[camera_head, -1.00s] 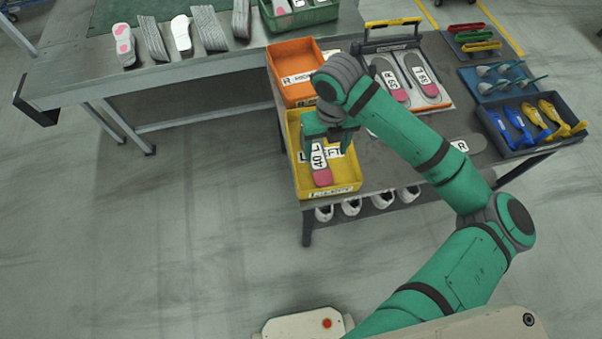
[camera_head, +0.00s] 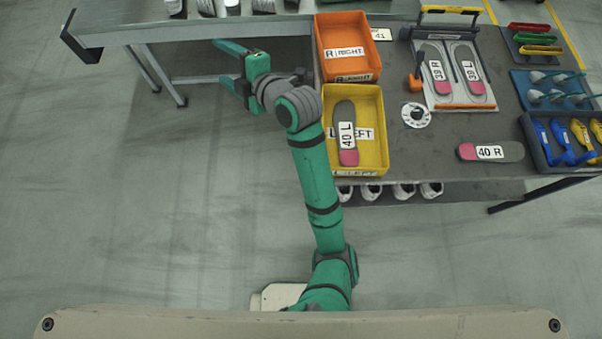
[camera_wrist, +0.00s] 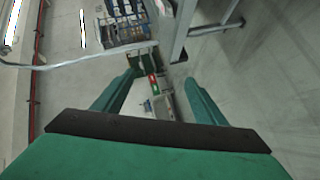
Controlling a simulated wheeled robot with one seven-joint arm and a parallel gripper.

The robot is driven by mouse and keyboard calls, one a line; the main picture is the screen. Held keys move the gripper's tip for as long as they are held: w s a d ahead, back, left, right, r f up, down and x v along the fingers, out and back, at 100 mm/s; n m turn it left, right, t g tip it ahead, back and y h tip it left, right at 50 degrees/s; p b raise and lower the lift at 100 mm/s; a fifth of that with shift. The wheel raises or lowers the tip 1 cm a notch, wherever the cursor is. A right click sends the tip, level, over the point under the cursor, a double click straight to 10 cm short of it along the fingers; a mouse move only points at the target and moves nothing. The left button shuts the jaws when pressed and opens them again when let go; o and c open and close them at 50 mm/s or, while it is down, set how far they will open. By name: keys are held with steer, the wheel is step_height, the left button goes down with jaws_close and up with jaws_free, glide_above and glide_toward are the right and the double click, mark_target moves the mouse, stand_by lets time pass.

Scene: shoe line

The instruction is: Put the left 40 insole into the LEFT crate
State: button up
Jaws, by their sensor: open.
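The left 40 insole (camera_head: 345,112), dark grey with a pink heel and a "40 L" label, lies inside the yellow LEFT crate (camera_head: 384,150). It lies lengthwise over the crate's floor label. My gripper (camera_head: 226,67) is open and empty, out to the left of both crates and apart from them. In the wrist view my gripper (camera_wrist: 160,92) shows two spread fingers with nothing between them.
The orange RIGHT crate (camera_head: 376,62) stands behind the yellow one. The 40 R insole (camera_head: 512,152) lies on the table at right. A tray (camera_head: 488,102) holds the 39 pair.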

steer(key=s+d+f+m+t+h, duration=0.3)
steer(key=s+d+f+m+h, duration=0.15)
steer(key=s+f+m, duration=0.4)
steer(key=s+d+f+m+t+h, duration=0.35)
steer(key=s+f+m+h, duration=0.2)
steer(key=s+m, duration=0.65)
steer(key=s+d+m, duration=0.1)
steer(key=s+d, duration=0.2)
steer(key=s, duration=0.3)
steer(key=s+d+f+m+g, duration=0.1)
steer(key=s+d, duration=0.2)
steer(key=s, duration=0.3)
steer(key=s+d+m, duration=0.1)
steer(key=s+d, duration=0.3)
steer(key=s, duration=0.3)
steer(key=shift+f+h, duration=0.15)
steer(key=shift+h, duration=0.25)
steer(key=shift+g, duration=0.25)
